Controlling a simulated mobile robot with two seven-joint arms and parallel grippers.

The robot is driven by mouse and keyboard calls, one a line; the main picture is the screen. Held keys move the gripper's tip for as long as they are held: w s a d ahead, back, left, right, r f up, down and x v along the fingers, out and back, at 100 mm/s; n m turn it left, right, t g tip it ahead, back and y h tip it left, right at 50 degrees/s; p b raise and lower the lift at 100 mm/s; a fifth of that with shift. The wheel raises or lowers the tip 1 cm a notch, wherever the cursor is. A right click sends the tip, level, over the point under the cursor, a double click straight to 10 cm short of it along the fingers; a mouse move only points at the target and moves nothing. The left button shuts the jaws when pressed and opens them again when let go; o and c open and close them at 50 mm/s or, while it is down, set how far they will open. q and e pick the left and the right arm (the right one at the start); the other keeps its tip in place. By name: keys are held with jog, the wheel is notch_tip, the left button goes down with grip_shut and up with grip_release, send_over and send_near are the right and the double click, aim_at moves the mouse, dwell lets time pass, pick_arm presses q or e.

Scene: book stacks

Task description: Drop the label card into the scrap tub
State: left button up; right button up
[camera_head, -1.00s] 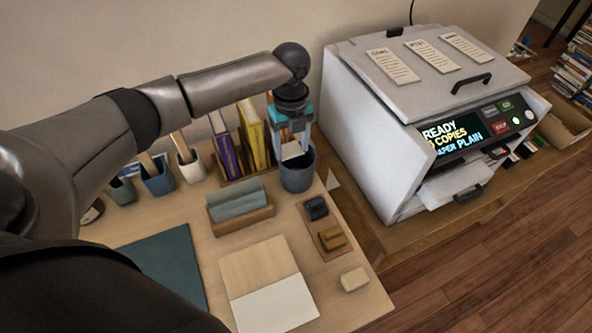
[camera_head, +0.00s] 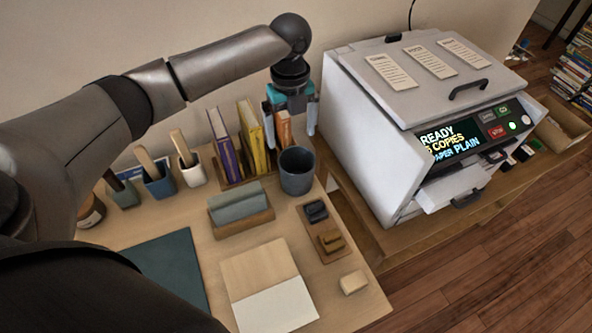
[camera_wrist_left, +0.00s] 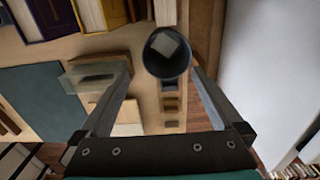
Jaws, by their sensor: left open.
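The scrap tub (camera_head: 297,172) is a dark grey-blue round cup near the back right of the desk. In the left wrist view the tub (camera_wrist_left: 153,67) shows from above, with the pale label card (camera_wrist_left: 166,44) lying inside it. The card is hidden by the tub wall in the head view. My left gripper (camera_head: 290,125) is above and just behind the tub, its fingers spread wide and empty. In the wrist view its two fingers (camera_wrist_left: 163,83) stand apart on either side of the tub. My right gripper is not in view.
A white copier (camera_head: 420,110) stands close to the right of the tub. Upright books (camera_head: 240,142) are to its left, a grey block in a wooden holder (camera_head: 240,208) in front. A small wooden tray (camera_head: 322,240) holds dark and tan pieces. Tool cups line the back left.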

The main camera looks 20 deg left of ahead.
pick_arm(q)
notch_tip(320, 180, up, 9)
jog(key=p, duration=0.1)
dwell(0.6)
